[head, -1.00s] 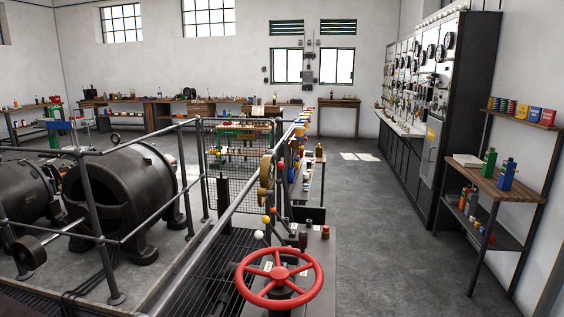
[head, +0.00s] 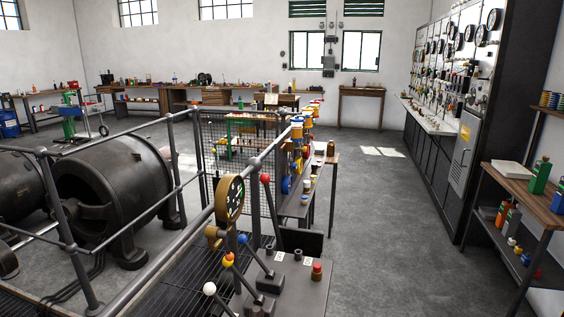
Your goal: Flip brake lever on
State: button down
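A dark control stand (head: 300,297) is at the bottom centre of the head view. Several levers rise from it: one with a red ball (head: 265,180), one with a blue ball (head: 242,239), one with a yellow-orange ball (head: 228,259) and one with a white ball (head: 209,288). The red-ball lever stands closest to upright; the other levers lean to the left. Small labels lie on the stand, too small to read, so I cannot tell which is the brake lever. My gripper is not in view.
A brass-rimmed gauge (head: 230,198) and a railing (head: 165,262) stand left of the levers. A red button (head: 317,268) is on the stand's right. Large black dynamos (head: 112,195) lie beyond the railing. Open floor (head: 395,245) runs on the right, before a switchboard (head: 462,130) and shelf (head: 520,186).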

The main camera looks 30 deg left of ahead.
aim_at(264, 179)
jog(key=i, duration=2.25)
jog(key=u, duration=3.35)
